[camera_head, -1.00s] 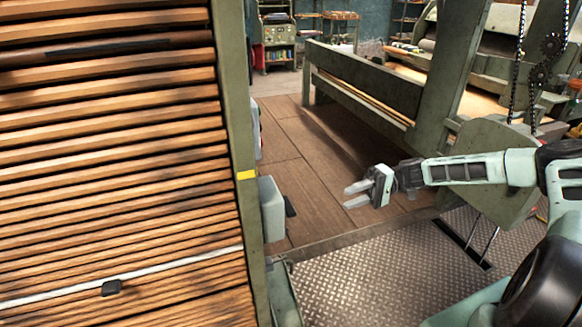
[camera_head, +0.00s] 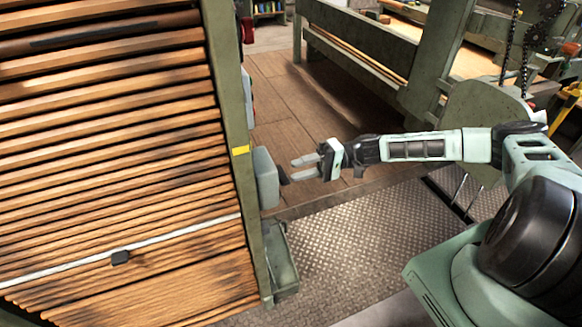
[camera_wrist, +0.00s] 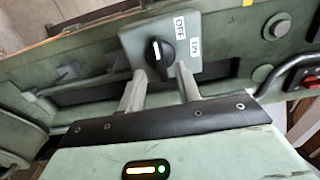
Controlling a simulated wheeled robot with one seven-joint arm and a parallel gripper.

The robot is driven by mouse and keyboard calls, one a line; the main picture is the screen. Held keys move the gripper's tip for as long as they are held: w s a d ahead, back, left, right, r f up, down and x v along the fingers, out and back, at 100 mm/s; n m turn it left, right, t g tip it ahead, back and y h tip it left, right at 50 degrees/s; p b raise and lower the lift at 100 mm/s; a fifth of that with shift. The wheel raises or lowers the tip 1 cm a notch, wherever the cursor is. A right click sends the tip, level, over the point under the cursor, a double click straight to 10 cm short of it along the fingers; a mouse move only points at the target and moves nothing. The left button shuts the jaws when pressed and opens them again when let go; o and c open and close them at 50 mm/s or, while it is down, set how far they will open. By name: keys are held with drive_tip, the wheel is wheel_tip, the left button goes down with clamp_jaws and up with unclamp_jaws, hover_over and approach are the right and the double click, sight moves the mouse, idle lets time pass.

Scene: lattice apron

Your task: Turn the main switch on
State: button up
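The main switch is a black rotary knob (camera_wrist: 160,50) on a grey-green box (camera_wrist: 130,43) with OFF and ON labels beside it. In the head view the box (camera_head: 265,178) sits on the side of the green post, and the dark knob (camera_head: 284,176) sticks out to the right. My gripper (camera_head: 293,170) is open, with its fingertips just right of the knob. In the wrist view my gripper (camera_wrist: 161,74) has its two fingers apart, pointing at the knob with nothing between them. I cannot tell whether they touch the knob.
The green post (camera_head: 229,120) and a slatted wooden roll (camera_head: 110,150) fill the left. A green tray-like part (camera_head: 283,265) is below the box. A red-tipped handle (camera_wrist: 310,82) is at the wrist view's right. Patterned metal floor (camera_head: 350,235) is open below my arm.

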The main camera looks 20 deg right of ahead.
drive_tip(key=shift+a, duration=1.55)
clamp_jaws()
drive_tip(key=shift+m, duration=0.3)
drive_tip(key=shift+m+p, duration=1.15)
drive_tip(key=shift+m, duration=7.45)
